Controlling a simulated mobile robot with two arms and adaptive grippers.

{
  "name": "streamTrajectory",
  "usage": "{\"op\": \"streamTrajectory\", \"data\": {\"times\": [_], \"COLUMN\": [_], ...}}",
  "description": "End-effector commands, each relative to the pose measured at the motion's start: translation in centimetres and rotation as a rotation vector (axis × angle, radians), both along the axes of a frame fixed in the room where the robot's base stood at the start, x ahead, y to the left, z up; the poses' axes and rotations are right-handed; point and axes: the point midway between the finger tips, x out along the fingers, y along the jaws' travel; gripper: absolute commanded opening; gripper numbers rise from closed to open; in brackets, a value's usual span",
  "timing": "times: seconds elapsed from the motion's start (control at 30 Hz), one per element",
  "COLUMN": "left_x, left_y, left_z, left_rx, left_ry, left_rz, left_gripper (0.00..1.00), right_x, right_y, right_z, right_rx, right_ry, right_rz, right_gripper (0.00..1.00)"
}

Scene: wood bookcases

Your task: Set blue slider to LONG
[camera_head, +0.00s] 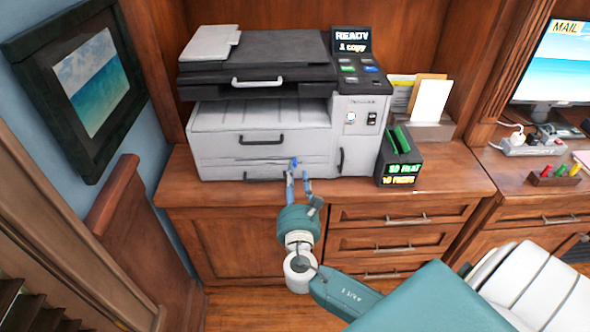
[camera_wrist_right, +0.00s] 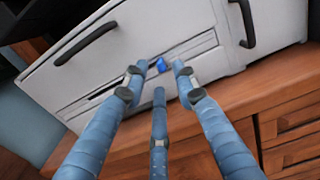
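The blue slider (camera_wrist_right: 161,65) is a small blue knob in the narrow slot strip low on the front of the grey-white printer (camera_head: 262,118). In the head view a small blue spot by my fingertips appears to be the same slider (camera_head: 294,162). My right gripper (camera_head: 298,176) is open and empty in front of the printer's lower front. In the right wrist view its three blue fingers (camera_wrist_right: 159,72) are spread, with the slider just beyond and between the upper two tips. No contact is clear. No LONG label is readable. My left gripper is not in view.
The printer stands on a wooden cabinet (camera_head: 420,178) with drawers below. A black box with green slots and lit text (camera_head: 400,160) stands right of the printer. A paper holder (camera_head: 436,130) is behind it. The cabinet top left of the printer is clear.

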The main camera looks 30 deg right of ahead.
Motion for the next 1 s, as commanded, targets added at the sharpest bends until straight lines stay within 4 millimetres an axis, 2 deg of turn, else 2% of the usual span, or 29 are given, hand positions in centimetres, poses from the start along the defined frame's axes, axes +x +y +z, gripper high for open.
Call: {"op": "streamTrajectory", "data": {"times": [0.1,0.3,0.67,0.7,0.83,1.0], "left_x": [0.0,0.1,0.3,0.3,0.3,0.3], "left_y": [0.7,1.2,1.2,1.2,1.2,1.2], "left_z": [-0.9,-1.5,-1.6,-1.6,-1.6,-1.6], "left_rx": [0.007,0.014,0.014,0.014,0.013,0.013], "left_ry": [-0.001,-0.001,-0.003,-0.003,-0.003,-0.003], "left_rz": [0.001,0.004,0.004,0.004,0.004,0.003], "left_gripper": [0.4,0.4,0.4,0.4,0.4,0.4], "right_x": [2.0,4.0,4.6,4.6,4.6,4.5], "right_y": [-1.2,-2.5,-2.8,-2.8,-2.8,-2.8], "right_z": [-0.2,-0.2,-0.1,-0.1,-0.1,-0.1], "right_rx": [0.001,0.001,0.003,0.003,0.003,0.002], "right_ry": [-0.003,-0.001,0.002,0.002,0.002,0.001], "right_rz": [-0.001,0.0,0.001,0.001,0.001,0.0], "right_gripper": [0.28,0.28,0.28,0.26,0.0,0.0]}}
